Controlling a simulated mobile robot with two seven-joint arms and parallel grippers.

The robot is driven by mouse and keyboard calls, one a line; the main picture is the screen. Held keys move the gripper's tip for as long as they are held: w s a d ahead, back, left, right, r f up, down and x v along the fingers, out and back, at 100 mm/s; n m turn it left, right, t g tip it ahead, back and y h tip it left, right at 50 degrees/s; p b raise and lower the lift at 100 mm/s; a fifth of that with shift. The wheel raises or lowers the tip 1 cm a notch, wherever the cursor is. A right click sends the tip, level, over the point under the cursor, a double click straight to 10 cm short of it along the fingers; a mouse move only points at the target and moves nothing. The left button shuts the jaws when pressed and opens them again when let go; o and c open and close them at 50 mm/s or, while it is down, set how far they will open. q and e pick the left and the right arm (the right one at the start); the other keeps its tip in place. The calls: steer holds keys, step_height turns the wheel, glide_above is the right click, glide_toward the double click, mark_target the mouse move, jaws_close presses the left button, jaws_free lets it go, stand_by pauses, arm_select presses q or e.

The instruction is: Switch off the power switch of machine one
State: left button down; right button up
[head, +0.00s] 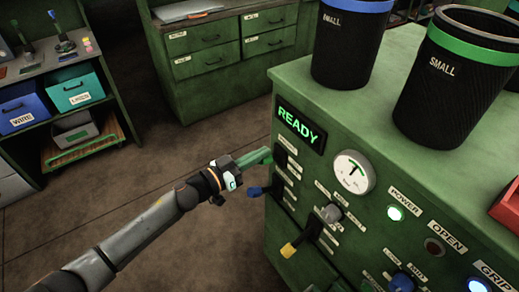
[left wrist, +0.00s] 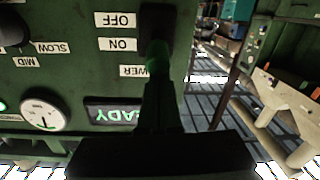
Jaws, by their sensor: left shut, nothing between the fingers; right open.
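The green machine (head: 297,78) stands at the right in the head view, with a lit green READY display (head: 301,129) and a lit green POWER lamp (head: 395,213). Its dark power switch (head: 281,159) is on the front panel below the display. In the left wrist view the switch's dark plate (left wrist: 157,22) sits beside upside-down OFF and ON labels. My left gripper (head: 266,157) is shut and empty, its green fingertips at the switch. The fingers (left wrist: 157,60) cover part of the switch, so its position and exact contact are hidden. My right gripper is not in view.
A blue-handled lever (head: 255,191) and a yellow-handled lever (head: 289,249) stick out below the switch. A grey knob (head: 331,213) and a gauge (head: 353,172) are to their right. Black bins (head: 450,90) stand on the machine.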

steer(key=shift+f, duration=0.1)
